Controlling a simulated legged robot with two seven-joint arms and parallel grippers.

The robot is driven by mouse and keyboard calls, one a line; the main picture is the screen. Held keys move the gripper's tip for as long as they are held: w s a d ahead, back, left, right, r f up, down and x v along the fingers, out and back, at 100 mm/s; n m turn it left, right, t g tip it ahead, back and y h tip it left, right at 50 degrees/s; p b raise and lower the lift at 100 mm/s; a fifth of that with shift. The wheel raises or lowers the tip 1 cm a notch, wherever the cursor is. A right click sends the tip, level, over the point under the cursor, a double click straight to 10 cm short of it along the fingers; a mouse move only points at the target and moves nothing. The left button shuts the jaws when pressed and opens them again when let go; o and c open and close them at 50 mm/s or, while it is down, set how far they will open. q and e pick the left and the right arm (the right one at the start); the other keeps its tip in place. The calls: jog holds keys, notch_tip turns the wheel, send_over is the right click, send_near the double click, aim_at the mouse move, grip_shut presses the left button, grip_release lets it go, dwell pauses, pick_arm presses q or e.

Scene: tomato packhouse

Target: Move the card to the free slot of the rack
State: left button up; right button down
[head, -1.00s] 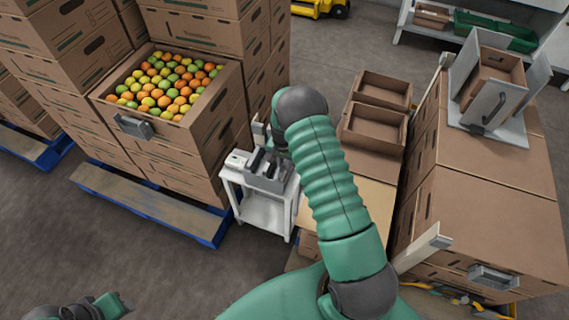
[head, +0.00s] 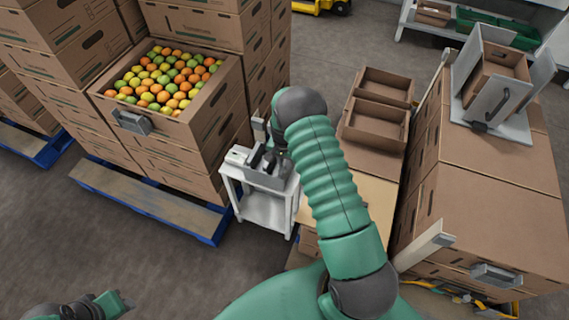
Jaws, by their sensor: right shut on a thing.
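The grey rack (head: 264,180), with dark upright parts in it, stands on a small white table (head: 264,209) left of my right forearm. My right gripper (head: 272,153) points down at the rack, with the wrist hiding much of it. It is shut on the card, which is too small and too covered to make out; I cannot tell whether it touches the rack. The free slot is not clear from here. My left gripper (head: 118,304) is at the bottom left, far from the rack, and its fingers are too unclear to judge.
A carton of tomatoes (head: 212,107) on stacked boxes stands close left of the table, over a blue-edged pallet (head: 150,203). Open empty cartons (head: 376,124) and a tall box stack (head: 490,210) stand to the right. Floor is clear at lower left.

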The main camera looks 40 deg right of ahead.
jog(key=c, duration=1.3)
grip_release()
notch_tip(320, 180, up, 8)
jog(key=p, duration=0.6)
